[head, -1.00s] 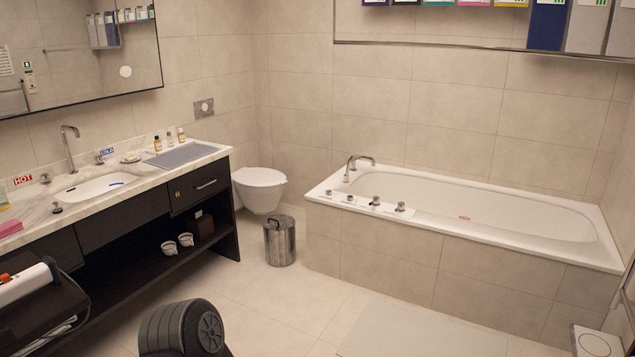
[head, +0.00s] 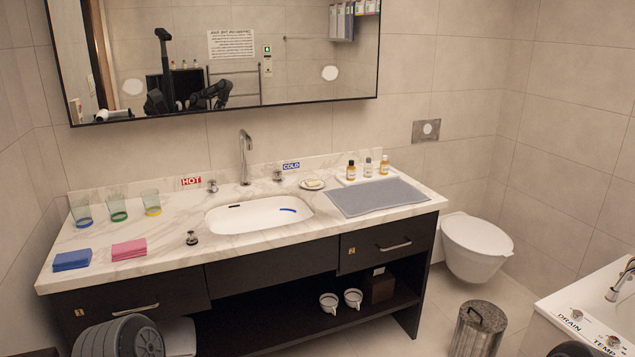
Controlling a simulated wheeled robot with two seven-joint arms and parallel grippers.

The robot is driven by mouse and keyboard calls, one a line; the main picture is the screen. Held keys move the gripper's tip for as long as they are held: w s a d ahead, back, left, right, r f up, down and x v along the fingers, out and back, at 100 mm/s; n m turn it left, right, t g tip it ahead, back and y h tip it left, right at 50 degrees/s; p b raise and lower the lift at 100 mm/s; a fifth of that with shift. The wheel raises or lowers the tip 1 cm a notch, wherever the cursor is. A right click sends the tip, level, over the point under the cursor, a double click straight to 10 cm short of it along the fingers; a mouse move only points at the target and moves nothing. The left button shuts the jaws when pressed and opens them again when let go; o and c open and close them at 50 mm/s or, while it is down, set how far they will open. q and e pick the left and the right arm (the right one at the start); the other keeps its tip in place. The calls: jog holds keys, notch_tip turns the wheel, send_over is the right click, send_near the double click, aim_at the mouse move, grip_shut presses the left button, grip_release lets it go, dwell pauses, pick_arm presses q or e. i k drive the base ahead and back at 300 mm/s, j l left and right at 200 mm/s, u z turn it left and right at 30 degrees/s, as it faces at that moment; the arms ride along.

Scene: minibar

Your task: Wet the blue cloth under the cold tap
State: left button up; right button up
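The blue cloth (head: 72,260) lies folded at the front left of the marble counter (head: 340,224). The sink basin (head: 250,222) is set into the middle of the counter. The tall curved spout (head: 245,150) rises behind it. The cold tap handle (head: 278,176) is right of the spout, by the blue COLD label (head: 291,166). The hot tap handle (head: 212,186) is left of the spout, by the red HOT label (head: 191,182). Neither gripper shows directly; a dark arm appears only in the mirror.
A pink cloth (head: 129,249) lies right of the blue one. Several glasses (head: 117,208) stand behind them. A grey mat (head: 374,197), a soap dish (head: 312,184) and small bottles (head: 367,167) are at the right. A bin (head: 478,328) and toilet (head: 476,246) stand further right.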

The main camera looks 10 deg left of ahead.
aim_at(276, 173)
jog(key=i+u, duration=0.45)
jog(key=i, duration=0.4)
jog(key=i+u, duration=0.1)
jog(key=u, duration=0.3)
jog(key=i+l+u, duration=0.1)
jog(key=u, duration=0.25)
jog(key=l+u, duration=0.2)
jog(key=u, duration=0.2)
jog(key=i+l, duration=0.05)
